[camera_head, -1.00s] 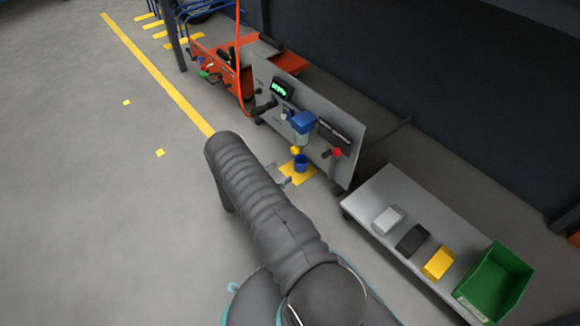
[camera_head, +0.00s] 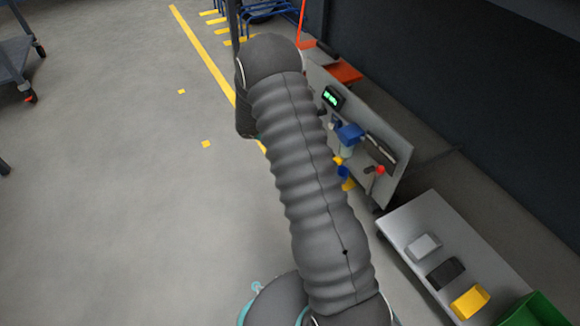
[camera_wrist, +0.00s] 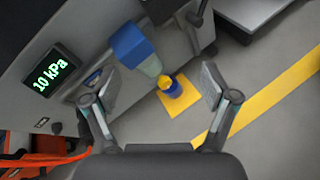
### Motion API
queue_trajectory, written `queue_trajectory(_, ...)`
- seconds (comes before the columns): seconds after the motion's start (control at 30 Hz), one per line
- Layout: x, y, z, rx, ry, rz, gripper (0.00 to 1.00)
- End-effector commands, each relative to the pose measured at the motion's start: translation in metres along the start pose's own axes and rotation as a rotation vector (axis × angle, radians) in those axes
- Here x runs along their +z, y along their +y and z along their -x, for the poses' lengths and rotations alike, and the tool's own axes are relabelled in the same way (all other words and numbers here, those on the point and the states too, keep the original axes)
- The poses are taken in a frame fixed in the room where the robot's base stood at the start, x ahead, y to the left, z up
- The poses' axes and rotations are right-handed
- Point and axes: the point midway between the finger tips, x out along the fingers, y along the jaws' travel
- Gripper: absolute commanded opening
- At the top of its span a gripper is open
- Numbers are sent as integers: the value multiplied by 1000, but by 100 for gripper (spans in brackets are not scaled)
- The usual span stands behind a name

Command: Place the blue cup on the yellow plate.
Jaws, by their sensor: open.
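The small blue cup (camera_wrist: 174,91) stands over a flat yellow square, seemingly the yellow plate (camera_wrist: 182,105), in the wrist view. In the head view the cup (camera_head: 343,171) and the plate (camera_head: 348,184) are partly hidden by my arm. A yellow piece (camera_wrist: 164,81) sits just above the cup's rim in the wrist view. I cannot tell if the cup touches the plate. My gripper (camera_wrist: 160,79) is open and empty, and the cup appears between its spread fingers, farther away. My gripper is hidden in the head view.
A blue-topped dispenser (camera_wrist: 131,45) on a grey panel overhangs beside the cup. The panel carries a green-lit display (camera_wrist: 53,72). A grey bench (camera_head: 413,218) with several blocks and a green bin (camera_head: 535,311) stands at right. Open floor lies left.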

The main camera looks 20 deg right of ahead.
Motion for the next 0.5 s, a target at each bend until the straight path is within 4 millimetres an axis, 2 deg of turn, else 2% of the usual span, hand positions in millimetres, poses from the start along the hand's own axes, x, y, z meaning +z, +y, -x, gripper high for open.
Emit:
queue_trajectory(0.03, 19, 1, 10, -24, 32, -41, 85)
queue_trajectory(0.1, 40, -2, 22, -61, 73, -91, 85)
queue_trajectory(0.27, 85, -13, 49, -143, 176, -206, 85)
queue_trajectory(0.5, 146, -40, 88, -263, 342, -373, 85)
